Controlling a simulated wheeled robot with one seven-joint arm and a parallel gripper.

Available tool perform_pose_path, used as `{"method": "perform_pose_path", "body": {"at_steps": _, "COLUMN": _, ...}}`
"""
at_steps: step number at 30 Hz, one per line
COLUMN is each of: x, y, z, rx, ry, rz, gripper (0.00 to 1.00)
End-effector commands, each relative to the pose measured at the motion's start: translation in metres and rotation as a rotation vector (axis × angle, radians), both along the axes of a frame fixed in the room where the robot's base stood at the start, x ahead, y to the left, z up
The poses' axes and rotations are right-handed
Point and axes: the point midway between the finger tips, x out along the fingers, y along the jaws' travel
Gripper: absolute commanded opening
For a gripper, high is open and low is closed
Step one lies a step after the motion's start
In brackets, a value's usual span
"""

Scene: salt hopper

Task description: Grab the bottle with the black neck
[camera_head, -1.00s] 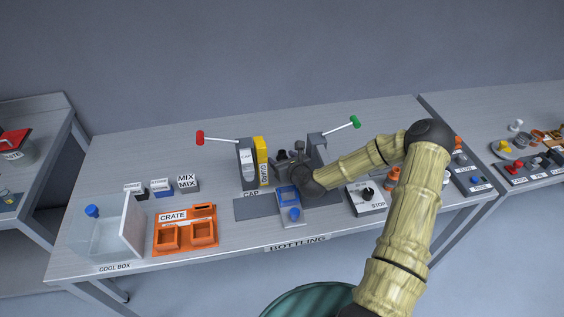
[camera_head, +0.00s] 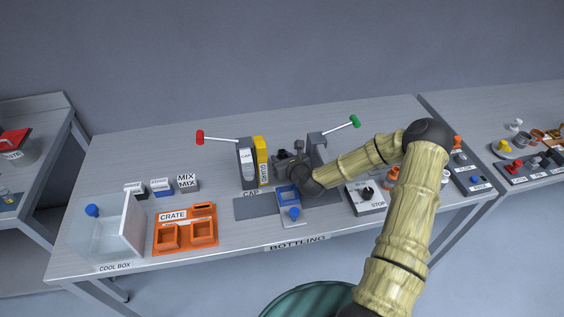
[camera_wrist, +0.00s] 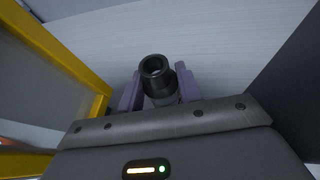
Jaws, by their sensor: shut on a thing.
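The bottle with the black neck (camera_wrist: 154,68) stands between the two purple fingers of my gripper (camera_wrist: 161,88) in the wrist view. Its open black mouth faces the camera, and its lower body is mostly hidden by my gripper. My gripper is shut on it. In the head view my gripper (camera_head: 290,166) is at the bottling station, between the yellow-edged cap unit and the post with the green-knobbed lever. A small dark neck (camera_head: 282,153) shows just beyond it there.
A yellow frame (camera_wrist: 60,50) stands close on the left in the wrist view, and a dark panel (camera_wrist: 290,85) on the right. The blue holder (camera_head: 287,198), orange crate (camera_head: 186,250), clear cool box (camera_head: 132,225) and STOP box (camera_head: 366,206) stand on the table.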

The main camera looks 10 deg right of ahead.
Motion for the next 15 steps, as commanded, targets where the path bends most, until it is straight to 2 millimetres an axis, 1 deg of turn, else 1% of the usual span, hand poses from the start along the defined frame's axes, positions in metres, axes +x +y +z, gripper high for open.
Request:
{"method": "perform_pose_path", "body": {"at_steps": 5, "x": 0.0, "y": 0.0, "z": 0.003, "rx": 0.0, "ry": -0.001, "rz": 0.0, "gripper": 0.13}}
{"method": "perform_pose_path", "body": {"at_steps": 8, "x": 0.001, "y": 0.0, "z": 0.011, "rx": 0.0, "ry": -0.003, "rz": 0.0, "gripper": 0.13}}
{"method": "perform_pose_path", "body": {"at_steps": 11, "x": 0.001, "y": 0.0, "z": 0.025, "rx": -0.002, "ry": -0.003, "rz": 0.0, "gripper": 0.13}}
{"method": "perform_pose_path", "body": {"at_steps": 14, "x": 0.001, "y": -0.001, "z": 0.045, "rx": -0.003, "ry": -0.005, "rz": 0.0, "gripper": 0.13}}
{"method": "perform_pose_path", "body": {"at_steps": 15, "x": 0.001, "y": -0.001, "z": 0.055, "rx": -0.002, "ry": -0.006, "rz": -0.001, "gripper": 0.13}}
